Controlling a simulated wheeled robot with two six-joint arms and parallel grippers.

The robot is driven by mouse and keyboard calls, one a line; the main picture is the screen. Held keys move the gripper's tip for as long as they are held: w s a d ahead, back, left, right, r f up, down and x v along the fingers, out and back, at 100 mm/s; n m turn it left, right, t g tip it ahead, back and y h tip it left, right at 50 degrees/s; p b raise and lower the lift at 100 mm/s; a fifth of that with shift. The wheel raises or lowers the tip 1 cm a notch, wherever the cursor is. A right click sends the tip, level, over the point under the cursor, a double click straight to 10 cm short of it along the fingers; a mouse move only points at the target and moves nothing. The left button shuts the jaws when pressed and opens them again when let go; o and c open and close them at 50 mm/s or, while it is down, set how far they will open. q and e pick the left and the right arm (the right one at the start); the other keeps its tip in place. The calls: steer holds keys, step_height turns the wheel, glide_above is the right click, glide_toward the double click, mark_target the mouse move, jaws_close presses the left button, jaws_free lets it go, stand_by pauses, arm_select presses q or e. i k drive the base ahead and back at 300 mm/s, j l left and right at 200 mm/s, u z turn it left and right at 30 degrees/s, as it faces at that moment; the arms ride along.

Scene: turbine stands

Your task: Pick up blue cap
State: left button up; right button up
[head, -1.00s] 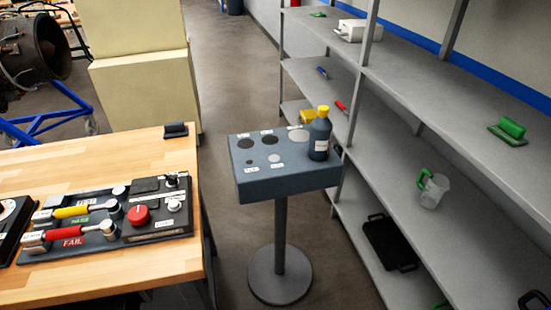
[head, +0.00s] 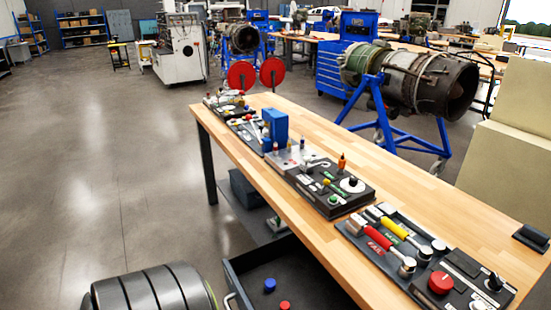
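A small blue cap (head: 270,285) lies inside an open dark drawer (head: 315,288) under the near side of the wooden workbench (head: 240,165). A red cap (head: 284,305) lies close to it, partly cut off by the lower picture edge. Neither gripper shows in the head view, so whether they are open or shut is not seen.
The workbench carries several dark tool panels, with red and yellow handled tools (head: 380,238), and a blue block (head: 275,126). A turbine engine (head: 410,78) on a blue stand is behind the bench. Open grey floor (head: 90,150) lies to the left.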

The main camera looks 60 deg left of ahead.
mark_target(270, 284)
steer(key=u, duration=1.8)
